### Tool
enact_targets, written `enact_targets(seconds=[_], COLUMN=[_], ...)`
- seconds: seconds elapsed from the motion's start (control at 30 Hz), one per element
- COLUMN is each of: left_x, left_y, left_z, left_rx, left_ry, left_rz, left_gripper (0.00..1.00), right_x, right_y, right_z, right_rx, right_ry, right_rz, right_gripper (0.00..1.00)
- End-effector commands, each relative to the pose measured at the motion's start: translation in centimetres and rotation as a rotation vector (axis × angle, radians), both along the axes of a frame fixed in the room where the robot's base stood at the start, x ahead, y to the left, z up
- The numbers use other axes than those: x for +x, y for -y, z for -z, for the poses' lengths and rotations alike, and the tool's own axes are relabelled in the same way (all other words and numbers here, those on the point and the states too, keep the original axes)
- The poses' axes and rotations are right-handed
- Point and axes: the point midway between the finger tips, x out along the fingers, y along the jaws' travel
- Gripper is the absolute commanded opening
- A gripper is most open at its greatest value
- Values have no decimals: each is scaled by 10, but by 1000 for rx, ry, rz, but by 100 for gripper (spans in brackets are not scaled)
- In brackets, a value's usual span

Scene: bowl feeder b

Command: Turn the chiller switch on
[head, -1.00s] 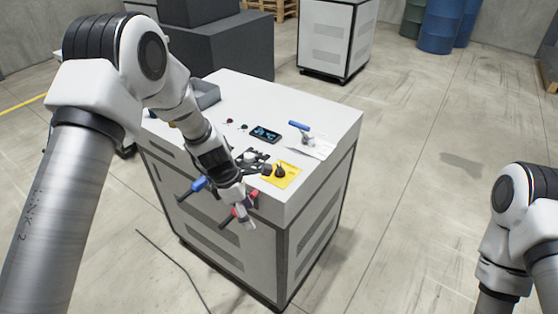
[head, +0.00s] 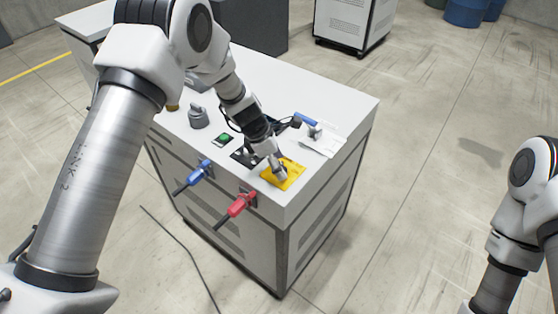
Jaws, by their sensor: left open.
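A yellow switch plate (head: 294,181) lies on the near right corner of the white cabinet top. The dark knob on it is hidden behind my left gripper. No label is legible, so I cannot confirm that this is the chiller switch. My left gripper (head: 281,177) points down at the middle of the yellow plate, with its fingers open and at or just above it. I cannot tell whether the fingers touch the knob. Of my right arm, only links show at the right edge; its gripper is out of the picture.
On the cabinet top (head: 340,98) are a grey knob (head: 198,118), a green button (head: 223,139) and a blue-handled valve (head: 307,122). A blue handle (head: 199,175) and a red handle (head: 240,204) stick out from the front face. Open floor lies to the right.

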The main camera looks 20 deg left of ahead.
Motion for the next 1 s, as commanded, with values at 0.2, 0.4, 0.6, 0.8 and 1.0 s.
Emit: enact_targets(seconds=[0.2,0.4,0.6,0.8,1.0], left_x=[0,-1,-1,-1,-2], left_y=[1,1,1,1,1], left_z=[1,1,3,3,3], left_rx=[0,-1,0,0,-1], left_ry=[0,-2,-3,-4,-6], left_rz=[0,1,1,6,48], left_gripper=[68,8,8,8,8], right_x=[0,0,0,0,0], right_y=[0,0,0,0,0], right_z=[0,0,0,0,-2], right_rx=[0,0,0,0,0], right_ry=[0,-1,0,0,0], right_rz=[0,0,0,0,0], right_gripper=[0,0,0,0,0])
